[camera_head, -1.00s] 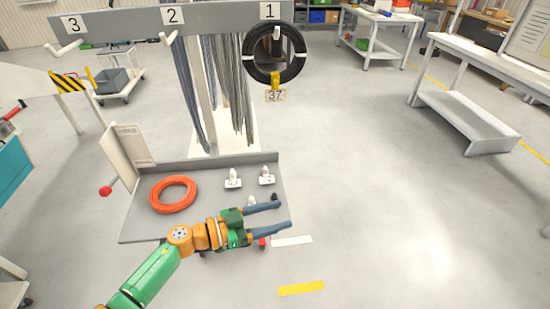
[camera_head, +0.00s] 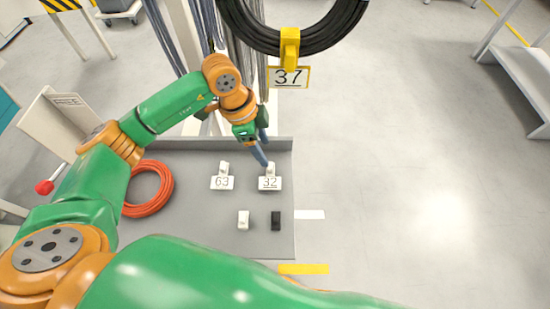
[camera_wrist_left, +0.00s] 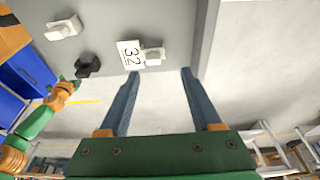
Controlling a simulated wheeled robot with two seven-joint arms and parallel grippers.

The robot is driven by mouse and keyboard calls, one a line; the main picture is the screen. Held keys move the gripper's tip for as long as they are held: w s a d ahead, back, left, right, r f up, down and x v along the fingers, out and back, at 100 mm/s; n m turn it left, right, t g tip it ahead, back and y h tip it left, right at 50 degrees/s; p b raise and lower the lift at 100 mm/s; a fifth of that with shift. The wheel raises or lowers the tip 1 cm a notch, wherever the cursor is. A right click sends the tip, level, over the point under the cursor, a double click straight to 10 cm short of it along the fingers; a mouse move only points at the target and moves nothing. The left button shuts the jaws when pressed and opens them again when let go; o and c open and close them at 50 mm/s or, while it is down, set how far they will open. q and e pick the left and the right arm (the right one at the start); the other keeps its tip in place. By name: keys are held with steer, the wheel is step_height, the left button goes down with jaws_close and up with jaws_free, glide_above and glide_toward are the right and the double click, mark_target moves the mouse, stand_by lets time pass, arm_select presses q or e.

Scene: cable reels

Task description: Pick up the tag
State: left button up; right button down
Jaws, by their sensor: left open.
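A white tag reading 32 (camera_head: 270,184) with a white clip stands on the grey tray (camera_head: 190,228). My left gripper (camera_head: 264,163) is open and empty just behind it, pointing toward it. In the left wrist view, the 32 tag (camera_wrist_left: 130,54) and its clip (camera_wrist_left: 153,55) lie just beyond the open fingers (camera_wrist_left: 160,74), apparently apart from them. A second tag reading 63 (camera_head: 221,183) stands to its left. A tag reading 37 (camera_head: 288,78) hangs by a yellow clip from the black cable reel (camera_head: 270,42). An arm of mine shows small in the wrist view; its gripper is unclear.
A white clip (camera_head: 243,220) and a black clip (camera_head: 276,221) stand nearer on the tray. An orange cable coil (camera_head: 149,190) lies at the tray's left. Grey cables hang behind the tray. The floor to the right is open.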

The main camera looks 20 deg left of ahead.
mark_target(270, 165)
arm_select(q)
steer(key=f, duration=0.1)
steer(key=s+d+f+p, duration=0.1)
steer(key=shift+s+f, duration=0.15)
steer(key=shift+f, duration=0.15)
steer(key=x, duration=0.2)
steer(key=shift+f, duration=0.35)
steer(key=shift+w+f, duration=0.15)
steer(key=shift+w, duration=0.15)
jaws_close()
arm_select(e)
steer(key=shift+s+r, duration=0.25)
steer(key=shift+r, duration=0.5)
